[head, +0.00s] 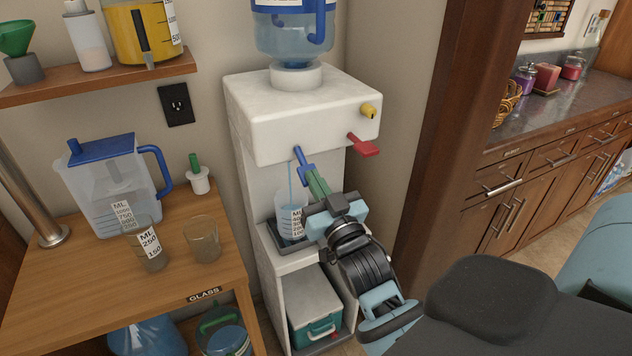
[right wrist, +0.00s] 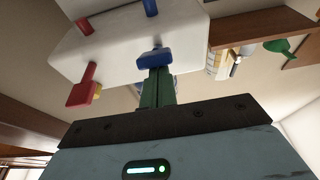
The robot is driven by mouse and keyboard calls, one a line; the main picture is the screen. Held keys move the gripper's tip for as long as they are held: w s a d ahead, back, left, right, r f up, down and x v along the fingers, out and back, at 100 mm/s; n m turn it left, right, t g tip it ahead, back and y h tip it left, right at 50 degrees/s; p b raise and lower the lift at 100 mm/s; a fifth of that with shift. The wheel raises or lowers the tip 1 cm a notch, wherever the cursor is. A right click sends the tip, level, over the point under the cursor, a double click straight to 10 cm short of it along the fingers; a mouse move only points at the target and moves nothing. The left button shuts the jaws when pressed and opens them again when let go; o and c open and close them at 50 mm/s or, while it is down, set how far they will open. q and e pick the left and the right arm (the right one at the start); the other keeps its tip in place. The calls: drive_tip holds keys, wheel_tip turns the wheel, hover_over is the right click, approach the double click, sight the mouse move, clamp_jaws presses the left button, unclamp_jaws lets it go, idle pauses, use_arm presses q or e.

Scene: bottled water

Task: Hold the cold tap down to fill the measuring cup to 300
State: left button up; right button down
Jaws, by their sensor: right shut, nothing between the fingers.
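The white water dispenser (head: 285,105) stands against the wall with a blue tap (head: 303,163) and a red tap (head: 363,146) on its front. My right gripper (head: 318,183) is shut and empty, its green fingertips against the blue tap. The blue tap also shows at the fingertips in the right wrist view (right wrist: 155,57). A thin stream of water (head: 291,182) falls into the clear measuring cup (head: 288,207), upright on the dispenser's ledge. The cup has a white scale label; its right side is partly hidden by my gripper, and the exact water level is unclear. My left gripper is out of view.
A wooden table (head: 60,290) at left holds a blue-lidded pitcher (head: 95,195), a labelled beaker (head: 147,245) and a glass (head: 203,240). A teal box (head: 314,305) sits in the dispenser's lower bay. A dark wooden post (head: 450,130) stands at right.

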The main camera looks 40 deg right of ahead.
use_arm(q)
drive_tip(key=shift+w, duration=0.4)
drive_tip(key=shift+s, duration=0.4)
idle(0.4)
